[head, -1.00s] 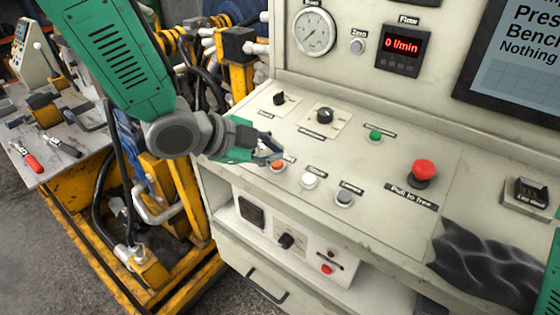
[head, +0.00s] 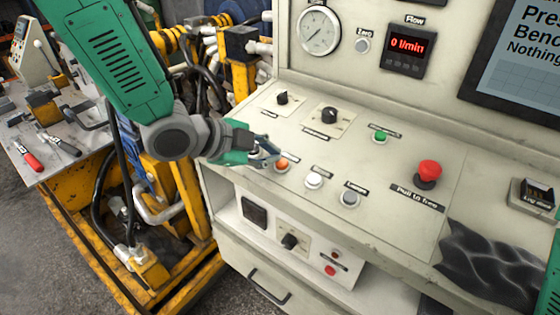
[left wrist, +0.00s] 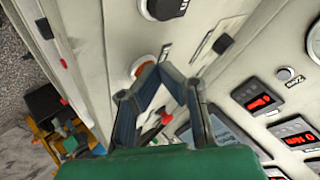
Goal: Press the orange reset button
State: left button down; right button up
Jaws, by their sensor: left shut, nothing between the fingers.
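The orange reset button (head: 282,165) is on the sloped cream panel, at the left end of a row with a white and a grey button. My left gripper (head: 273,156) is shut and empty, its fingertips just behind and left of the orange button in the head view. I cannot tell whether they touch it. In the left wrist view the orange button (left wrist: 142,66) shows just beyond the joined fingertips (left wrist: 158,68), partly hidden by them. My right gripper is not in view.
The white button (head: 314,180) and grey button (head: 349,198) are close on the right. A green button (head: 380,137), black knobs (head: 330,115) and a red mushroom button (head: 428,172) are also on the panel. A black crumpled thing (head: 488,268) lies at the front right.

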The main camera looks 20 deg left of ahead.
pick_arm(q)
jog(key=shift+f, duration=0.15)
jog(key=shift+d, duration=0.6)
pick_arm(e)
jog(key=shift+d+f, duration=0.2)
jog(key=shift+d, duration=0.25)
pick_arm(q)
jog(key=shift+a+r, duration=0.2)
jog(key=shift+r, duration=0.2)
jog(key=shift+s+r+p, duration=0.1)
jog(key=shift+r+p, duration=0.3)
jog(key=shift+p, duration=0.2)
jog(key=shift+d, duration=0.15)
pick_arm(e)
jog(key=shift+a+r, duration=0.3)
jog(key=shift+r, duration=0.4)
pick_arm(q)
jog(key=shift+d, duration=0.2)
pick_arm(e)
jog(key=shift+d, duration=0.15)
